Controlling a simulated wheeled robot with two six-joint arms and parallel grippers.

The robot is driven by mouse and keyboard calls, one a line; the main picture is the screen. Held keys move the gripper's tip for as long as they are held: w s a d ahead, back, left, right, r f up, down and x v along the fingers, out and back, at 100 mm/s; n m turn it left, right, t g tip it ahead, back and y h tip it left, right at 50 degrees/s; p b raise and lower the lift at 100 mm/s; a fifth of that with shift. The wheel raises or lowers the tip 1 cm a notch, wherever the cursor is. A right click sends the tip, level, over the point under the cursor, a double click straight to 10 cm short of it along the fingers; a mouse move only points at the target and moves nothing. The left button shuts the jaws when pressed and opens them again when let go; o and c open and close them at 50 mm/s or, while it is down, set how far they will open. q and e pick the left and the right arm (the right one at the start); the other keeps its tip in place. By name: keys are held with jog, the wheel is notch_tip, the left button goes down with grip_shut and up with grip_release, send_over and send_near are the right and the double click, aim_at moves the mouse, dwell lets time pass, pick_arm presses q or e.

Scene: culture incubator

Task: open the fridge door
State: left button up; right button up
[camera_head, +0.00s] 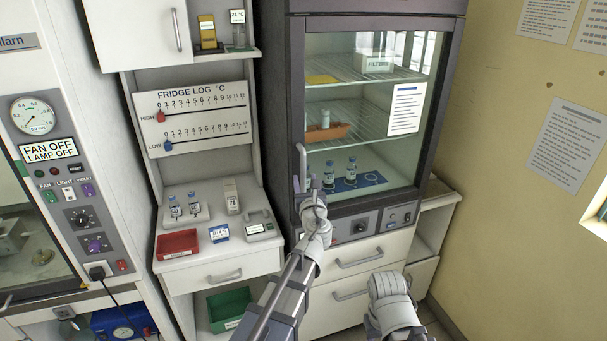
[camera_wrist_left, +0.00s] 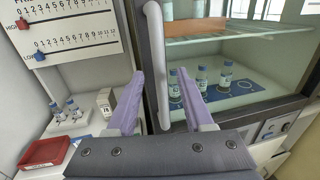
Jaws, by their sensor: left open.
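The fridge (camera_head: 297,110) stands in the middle with its glass door (camera_head: 345,100) shut. Its vertical grey handle (camera_head: 302,160) is on the left edge of the door. My left gripper (camera_head: 312,186) is at the lower part of the handle. In the left wrist view the handle (camera_wrist_left: 157,65) runs down between the two open purple fingers of my left gripper (camera_wrist_left: 162,85), and I see no finger closed on it. Part of my right arm (camera_head: 392,300) shows at the lower right; its fingers cannot be made out.
Vials (camera_head: 329,177) and a filters box (camera_head: 374,62) are inside the fridge. Left of it is a counter with a red tray (camera_head: 177,244), small vials and a fridge log board (camera_head: 192,118). Drawers (camera_head: 358,257) lie below the door. A wall (camera_head: 525,180) stands at right.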

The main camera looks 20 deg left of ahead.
aim_at(304, 175)
pick_arm(q)
jog(key=x, duration=0.4)
jog(key=shift+w+a, duration=0.1)
jog(key=shift+w, duration=0.15)
grip_shut()
dwell(1.2)
